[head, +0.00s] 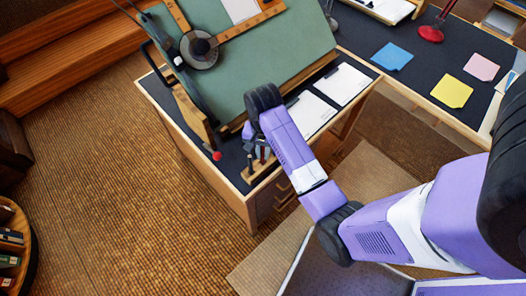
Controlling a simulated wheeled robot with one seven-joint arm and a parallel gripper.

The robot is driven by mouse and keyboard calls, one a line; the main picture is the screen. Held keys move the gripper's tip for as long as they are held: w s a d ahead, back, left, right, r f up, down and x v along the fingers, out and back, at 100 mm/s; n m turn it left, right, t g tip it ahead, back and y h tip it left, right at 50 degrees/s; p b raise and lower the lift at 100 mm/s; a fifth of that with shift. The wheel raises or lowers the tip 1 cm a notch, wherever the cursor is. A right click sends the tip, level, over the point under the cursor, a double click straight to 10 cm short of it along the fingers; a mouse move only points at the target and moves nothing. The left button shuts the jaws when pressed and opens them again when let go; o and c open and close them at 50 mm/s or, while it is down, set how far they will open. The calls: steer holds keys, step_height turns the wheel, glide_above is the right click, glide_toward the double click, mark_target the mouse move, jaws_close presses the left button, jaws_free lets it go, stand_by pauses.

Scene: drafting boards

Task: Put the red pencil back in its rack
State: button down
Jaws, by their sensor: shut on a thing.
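My gripper (262,150) is at the near corner of the drafting desk (247,187), below my black wrist joint. It is small and partly hidden by my purple forearm. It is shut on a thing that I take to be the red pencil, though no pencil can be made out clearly. A small wooden rack (254,172) with dark upright items stands at that desk corner, right by my gripper. I cannot tell whether the held thing touches the rack.
A tilted green drafting board (262,70) with wooden rulers rises behind my gripper. A lever with a red knob (216,155) sticks out to its left. White sheets (310,112) lie to the right. A second desk (425,62) holds coloured paper.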

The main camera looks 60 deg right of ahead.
steer(key=shift+f, duration=0.4)
steer(key=c, duration=1.4)
jaws_free()
steer(key=shift+o, duration=0.2)
steer(key=shift+r+p, duration=0.5)
steer(key=shift+r, duration=3.45)
